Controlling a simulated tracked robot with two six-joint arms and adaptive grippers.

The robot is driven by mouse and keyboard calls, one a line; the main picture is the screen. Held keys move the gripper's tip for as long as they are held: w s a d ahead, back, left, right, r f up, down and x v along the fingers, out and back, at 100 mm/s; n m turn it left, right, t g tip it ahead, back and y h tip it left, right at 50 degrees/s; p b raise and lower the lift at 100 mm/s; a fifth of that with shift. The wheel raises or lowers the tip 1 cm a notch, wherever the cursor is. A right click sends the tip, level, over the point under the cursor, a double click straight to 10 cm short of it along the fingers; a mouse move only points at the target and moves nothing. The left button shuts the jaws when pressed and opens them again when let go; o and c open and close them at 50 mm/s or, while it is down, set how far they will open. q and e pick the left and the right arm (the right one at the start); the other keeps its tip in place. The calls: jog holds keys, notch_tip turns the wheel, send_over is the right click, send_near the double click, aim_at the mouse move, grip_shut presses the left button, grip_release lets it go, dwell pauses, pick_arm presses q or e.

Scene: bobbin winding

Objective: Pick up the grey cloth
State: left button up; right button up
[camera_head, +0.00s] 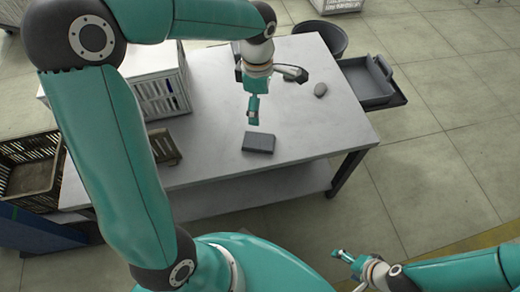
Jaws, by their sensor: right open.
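A dark grey, flat, folded-looking piece, seemingly the grey cloth (258,143), lies on the light grey table (310,135) near its front edge. My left gripper (251,112) points down over the table, just behind the cloth in the picture and apart from it. Its fingers are seen nearly edge-on, so I cannot tell if they are open. My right gripper (341,255) is low at the bottom right, in front of the table and away from the cloth. It is open and empty.
A grey tray (366,82) sits beyond the right edge. A white crate (165,88) stands at the back left, with a dark bin (30,170) beside the table. The table right of the cloth is clear.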

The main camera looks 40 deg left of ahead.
pick_arm(q)
jog(key=b, duration=0.3)
send_over(259, 140)
jog(key=shift+n, duration=0.4)
jog(key=f, duration=1)
jog(key=shift+s+a+f, duration=0.1)
jog(key=shift+s+a, duration=0.1)
jog(key=shift+s, duration=0.1)
jog(key=shift+w+d+f+b, duration=0.1)
jog(key=shift+w+f+b, duration=0.1)
jog(key=shift+f, duration=1.3)
jog(key=shift+w+d+f+b, duration=0.1)
jog(key=shift+f+b, duration=0.05)
jog(key=shift+f, duration=1.35)
jog(key=c, duration=1.2)
notch_tip(259, 140, up, 20)
jog(key=p, duration=0.4)
jog(key=shift+c, duration=0.2)
